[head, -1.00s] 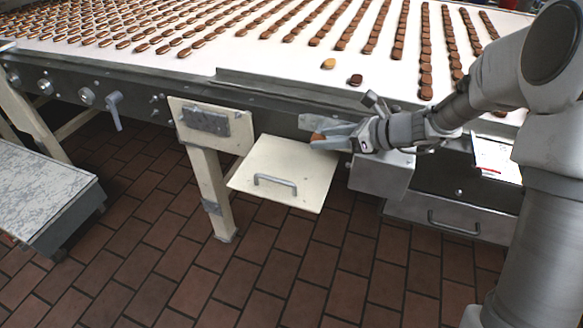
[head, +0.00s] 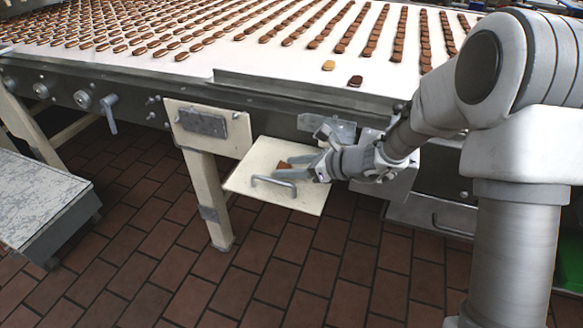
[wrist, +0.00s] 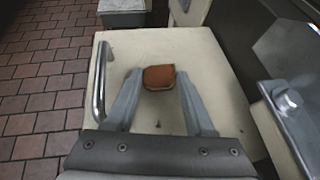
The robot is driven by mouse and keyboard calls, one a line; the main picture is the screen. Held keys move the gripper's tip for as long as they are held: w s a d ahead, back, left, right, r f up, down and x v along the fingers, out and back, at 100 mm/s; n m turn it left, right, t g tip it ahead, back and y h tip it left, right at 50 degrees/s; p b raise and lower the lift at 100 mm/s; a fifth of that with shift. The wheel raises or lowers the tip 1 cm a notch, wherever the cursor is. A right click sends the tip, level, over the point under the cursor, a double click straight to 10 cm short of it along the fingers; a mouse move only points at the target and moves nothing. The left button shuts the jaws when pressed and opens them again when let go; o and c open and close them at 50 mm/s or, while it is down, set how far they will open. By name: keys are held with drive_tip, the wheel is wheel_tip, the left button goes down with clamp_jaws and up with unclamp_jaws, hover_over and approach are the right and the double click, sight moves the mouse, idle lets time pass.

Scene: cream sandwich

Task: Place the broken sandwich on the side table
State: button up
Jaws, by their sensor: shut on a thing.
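A brown sandwich piece (head: 284,166) is at the tips of my gripper (head: 298,167) in the head view. In the wrist view, the sandwich (wrist: 159,78) lies between the two grey fingertips of my gripper (wrist: 160,82), which are shut on it. It is over the cream side table (head: 238,182), a small square top with a metal bar handle. The table also fills the middle of the wrist view (wrist: 200,45). The sandwich is low over this top; I cannot tell whether it touches.
A white conveyor (head: 200,72) with rows of brown sandwiches runs behind. A yellow piece (head: 328,65) and a dark piece (head: 355,81) lie near its front edge. A low marbled table (head: 35,195) stands at left. The cream top is otherwise clear.

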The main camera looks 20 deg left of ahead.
drive_tip(key=shift+f, duration=0.2)
drive_tip(key=o, duration=1)
drive_tip(key=shift+r, duration=0.1)
